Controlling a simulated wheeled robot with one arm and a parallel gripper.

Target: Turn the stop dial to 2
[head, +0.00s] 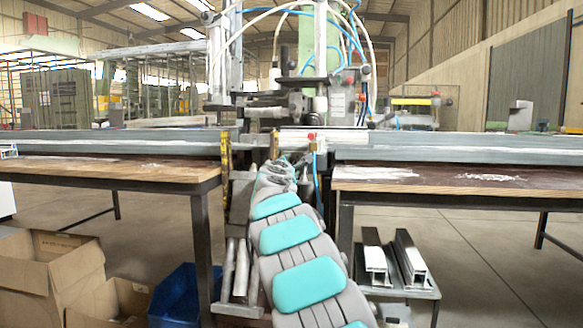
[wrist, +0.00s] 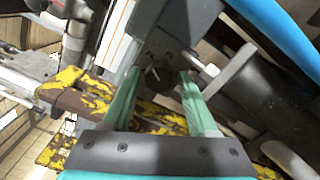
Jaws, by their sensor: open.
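The stop dial (wrist: 158,79) is a small dark round knob with a pale pointer line, on a grey plate in the wrist view. My gripper (wrist: 159,74) is open, with one green finger on each side of the dial. The fingertips look close to the knob, but I cannot tell whether they touch it. In the head view my arm reaches up to the clamp machine (head: 318,90), and the dial and fingers cannot be made out there.
Worn yellow bars (wrist: 75,82) and a dark cylinder (wrist: 262,85) lie close to my fingers. Wooden benches stand left (head: 120,172) and right (head: 450,183) of my arm. Cardboard boxes (head: 55,270) and a blue bin (head: 180,295) are at lower left, and metal profiles (head: 410,258) at lower right.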

